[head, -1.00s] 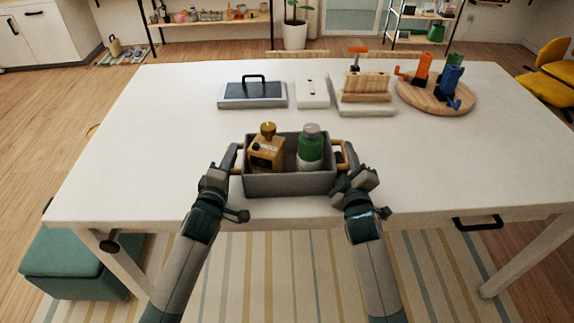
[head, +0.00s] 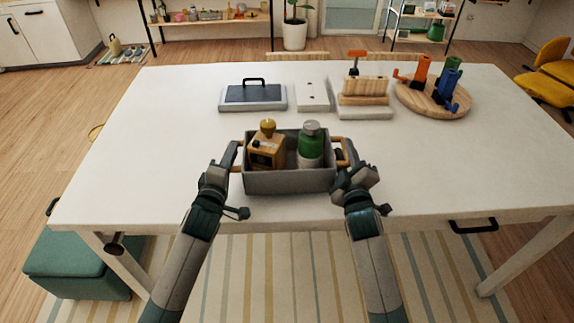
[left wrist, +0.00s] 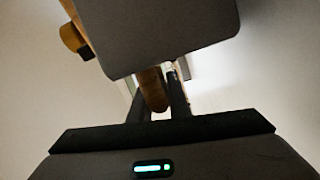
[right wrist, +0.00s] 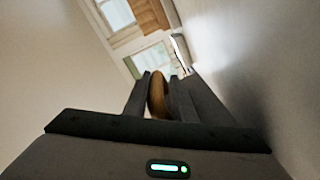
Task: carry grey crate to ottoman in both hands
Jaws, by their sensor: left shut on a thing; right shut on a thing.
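The grey crate (head: 288,182) is near the table's front edge in the head view, roughly level, with a wooden handle at each end. It holds a wooden box-like item with a gold knob (head: 267,150) and a green bottle with a grey cap (head: 311,148). My left gripper (head: 236,157) is shut on the left handle, which shows between its fingers in the left wrist view (left wrist: 152,90). My right gripper (head: 346,157) is shut on the right handle, also seen in the right wrist view (right wrist: 157,95). The teal ottoman (head: 72,268) stands low at the left. I cannot tell whether the crate touches the table.
The white table (head: 160,150) is mostly bare. A lidded tray (head: 252,95), a white block (head: 312,96), a wooden rack (head: 364,92) and a round board (head: 428,102) with coloured items stand at its back. A striped rug (head: 270,275) lies in front.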

